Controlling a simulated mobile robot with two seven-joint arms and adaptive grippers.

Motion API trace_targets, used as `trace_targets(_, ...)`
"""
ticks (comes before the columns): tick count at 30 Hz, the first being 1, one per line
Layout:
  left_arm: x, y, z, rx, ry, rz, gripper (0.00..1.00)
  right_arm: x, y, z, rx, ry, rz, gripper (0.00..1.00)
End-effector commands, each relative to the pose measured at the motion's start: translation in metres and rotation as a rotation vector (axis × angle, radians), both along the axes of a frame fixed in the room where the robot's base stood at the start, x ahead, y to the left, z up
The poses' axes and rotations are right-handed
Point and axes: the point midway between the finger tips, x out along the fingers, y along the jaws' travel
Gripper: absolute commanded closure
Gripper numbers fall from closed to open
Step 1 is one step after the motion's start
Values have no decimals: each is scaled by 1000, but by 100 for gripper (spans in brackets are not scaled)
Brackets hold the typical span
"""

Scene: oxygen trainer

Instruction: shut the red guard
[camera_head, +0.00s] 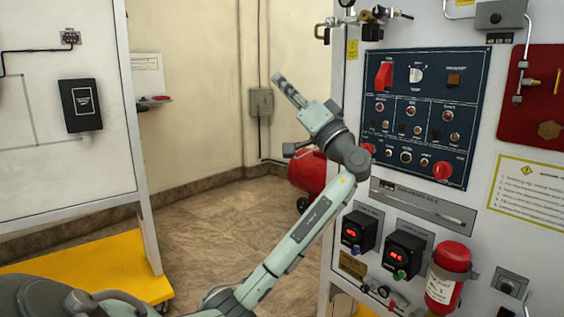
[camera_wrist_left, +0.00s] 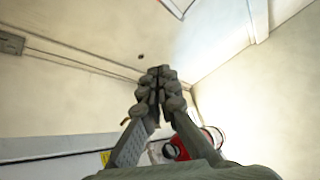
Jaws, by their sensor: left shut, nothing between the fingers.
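The red guard (camera_head: 384,76) is a red block at the upper left of the dark blue control panel (camera_head: 408,164). It stands out from the panel and looks raised, though its hinge is too small to see. My left gripper (camera_head: 289,90) is to the left of the guard, clear of the panel, and points up and to the left. Its fingers are shut and empty; they also show together in the left wrist view (camera_wrist_left: 160,80). The guard cannot be made out for certain in that view. My right gripper is not in view.
Below the panel are two black display boxes (camera_head: 358,231) and a red cylinder (camera_head: 447,276). Valves and fittings (camera_head: 372,15) stick out above the panel. A white board (camera_head: 62,120) stands at the left. Open floor (camera_head: 222,225) lies between them, with a red tank (camera_head: 308,172) behind.

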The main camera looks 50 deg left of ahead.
Motion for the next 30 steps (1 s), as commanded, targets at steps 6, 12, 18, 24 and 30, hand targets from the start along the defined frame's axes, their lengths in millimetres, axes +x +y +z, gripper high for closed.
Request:
trace_targets(6, 8, 14, -41, -43, 93, -51, 100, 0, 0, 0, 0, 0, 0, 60)
trace_targets(12, 15, 21, -80, -97, 172, -106, 100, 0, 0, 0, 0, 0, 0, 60)
trace_targets(18, 21, 25, -119, -155, 248, -159, 100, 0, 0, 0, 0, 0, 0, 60)
trace_targets(24, 24, 25, -154, -209, 312, -204, 100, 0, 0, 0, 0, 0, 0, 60)
trace_targets(30, 25, 25, -174, -243, 349, -230, 100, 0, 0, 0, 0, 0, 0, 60)
